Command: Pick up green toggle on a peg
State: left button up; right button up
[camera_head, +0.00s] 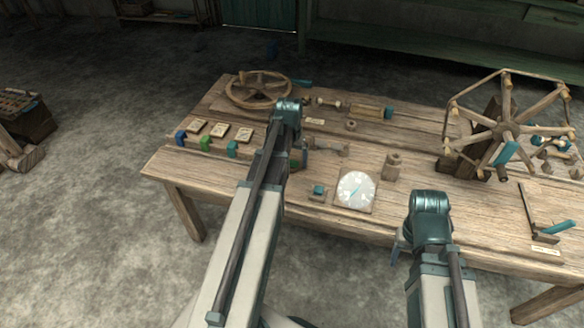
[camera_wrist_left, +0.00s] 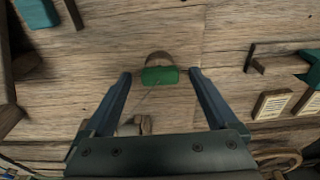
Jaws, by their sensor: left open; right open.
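The green toggle (camera_wrist_left: 160,76) sits on a round wooden peg (camera_wrist_left: 158,58) in the left wrist view. It lies between the two fingertips of my left gripper (camera_wrist_left: 160,73), with a gap on each side. In the head view the toggle (camera_head: 295,161) is partly hidden by my left arm. My left gripper (camera_head: 304,150) is open over the table there, mostly hidden behind its own wrist. My right gripper (camera_head: 399,246) is open and empty near the table's front edge, largely hidden by its arm.
A white dial (camera_head: 356,190) and a teal button block (camera_head: 318,191) stand right of my left arm. Blue, green (camera_head: 205,143) and teal blocks line the left front edge below cards. A handwheel (camera_head: 258,88) lies behind; a large spoked reel (camera_head: 505,128) stands at right.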

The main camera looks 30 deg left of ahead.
aim_at(292, 161)
pick_arm(q)
jog(key=shift+r, duration=0.1)
jog(key=c, duration=1.4)
jog(key=shift+r, duration=0.1)
jog(key=shift+r+p, duration=0.6)
jog(key=shift+p, duration=0.15)
notch_tip(292, 161, up, 3)
jog(key=p, duration=0.3)
jog(key=s+d, duration=1.1)
jog(key=shift+s+r, duration=0.25)
jog(key=shift+r, duration=0.05)
